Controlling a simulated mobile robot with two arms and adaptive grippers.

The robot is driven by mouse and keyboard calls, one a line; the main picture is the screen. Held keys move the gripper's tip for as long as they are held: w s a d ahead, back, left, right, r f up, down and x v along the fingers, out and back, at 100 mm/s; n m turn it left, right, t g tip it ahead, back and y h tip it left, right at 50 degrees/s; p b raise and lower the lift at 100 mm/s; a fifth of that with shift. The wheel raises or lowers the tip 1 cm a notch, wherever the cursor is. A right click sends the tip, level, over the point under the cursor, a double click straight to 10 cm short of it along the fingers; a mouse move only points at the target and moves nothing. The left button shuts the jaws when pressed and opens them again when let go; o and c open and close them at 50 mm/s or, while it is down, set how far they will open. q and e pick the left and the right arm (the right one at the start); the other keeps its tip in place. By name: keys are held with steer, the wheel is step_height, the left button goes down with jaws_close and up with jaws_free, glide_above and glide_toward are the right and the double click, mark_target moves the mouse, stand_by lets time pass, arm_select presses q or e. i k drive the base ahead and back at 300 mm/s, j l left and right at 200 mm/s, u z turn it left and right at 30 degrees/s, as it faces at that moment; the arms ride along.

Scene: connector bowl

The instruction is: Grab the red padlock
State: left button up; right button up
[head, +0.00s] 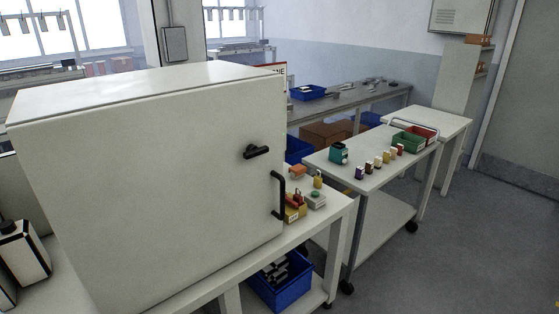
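A small red item (297,198), which looks like the red padlock, sits at a yellow block (294,211) on the white table (318,224) just right of the large white cabinet. It is too small to tell whether it rests on the block or hangs from it. A yellow padlock-like item (318,182) stands behind it to the right. Neither of my grippers is in view.
The closed white cabinet (160,190) with black handles fills the left. A grey box with a green button (315,199) and an orange item (298,171) are close by. A blue bin (284,298) is below. A wheeled cart (370,178) stands behind; floor at right is clear.

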mark_target(298, 198)
steer(key=i+l+u, duration=0.1)
steer(key=u, duration=0.35)
steer(key=i+l+u, duration=0.1)
steer(key=l+u, duration=0.15)
steer(key=u, duration=0.25)
steer(key=i+l+u, duration=0.1)
steer(key=l+u, duration=0.3)
steer(key=l, duration=0.85)
steer(key=l+u, duration=0.4)
steer(key=l, duration=0.85)
